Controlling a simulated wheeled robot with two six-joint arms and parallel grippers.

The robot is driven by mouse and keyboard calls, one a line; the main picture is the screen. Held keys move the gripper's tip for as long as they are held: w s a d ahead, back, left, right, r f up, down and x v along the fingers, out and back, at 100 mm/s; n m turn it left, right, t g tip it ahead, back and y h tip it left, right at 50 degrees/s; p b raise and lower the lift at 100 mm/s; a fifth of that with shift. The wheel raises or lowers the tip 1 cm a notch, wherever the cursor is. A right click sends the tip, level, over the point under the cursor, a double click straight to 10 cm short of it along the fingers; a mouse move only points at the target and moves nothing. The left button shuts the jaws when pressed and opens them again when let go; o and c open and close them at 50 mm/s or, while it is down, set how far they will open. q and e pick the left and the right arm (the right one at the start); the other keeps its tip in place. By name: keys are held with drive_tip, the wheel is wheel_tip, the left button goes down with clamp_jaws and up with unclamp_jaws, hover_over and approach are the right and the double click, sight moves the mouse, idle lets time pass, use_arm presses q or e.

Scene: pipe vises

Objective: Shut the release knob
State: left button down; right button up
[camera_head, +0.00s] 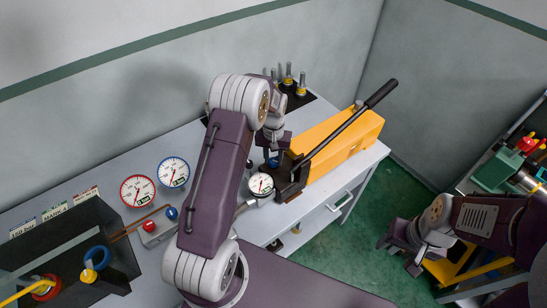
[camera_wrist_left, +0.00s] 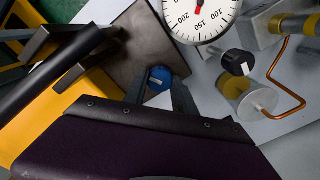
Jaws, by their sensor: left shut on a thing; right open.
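The release knob is a small blue knob (camera_wrist_left: 160,77) on the dark front block of a yellow hand pump. In the left wrist view it sits between the two fingers of my left gripper (camera_wrist_left: 160,90), which is shut on it. In the head view my left gripper (camera_head: 272,150) is at the pump's front, and my arm partly hides the knob (camera_head: 273,163). The yellow pump body (camera_head: 352,141) lies on the bench with its long black lever (camera_head: 345,127) slanting up to the right. My right gripper (camera_head: 398,256) is open and empty over the floor at right.
A round dial gauge (camera_head: 260,184) stands close by the pump front. A dark tray (camera_head: 118,250) holds coloured fittings. Green floor (camera_head: 335,255) is clear.

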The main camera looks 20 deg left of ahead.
sight(274, 160)
use_arm(q)
drive_tip(key=m, duration=0.5)
drive_tip(key=shift+w+r+m, duration=0.25)
drive_tip(key=shift+m, duration=0.05)
idle(0.4)
drive_tip(key=c, duration=1.3)
unclamp_jaws()
drive_tip(key=shift+o, duration=1.4)
drive_tip(key=shift+s+f, duration=0.1)
drive_tip(key=shift+f, duration=0.05)
drive_tip(key=shift+r, duration=0.3)
wheel_tip(274, 160, up, 8)
drive_tip(key=b, duration=0.1)
drive_tip(key=shift+r, duration=0.25)
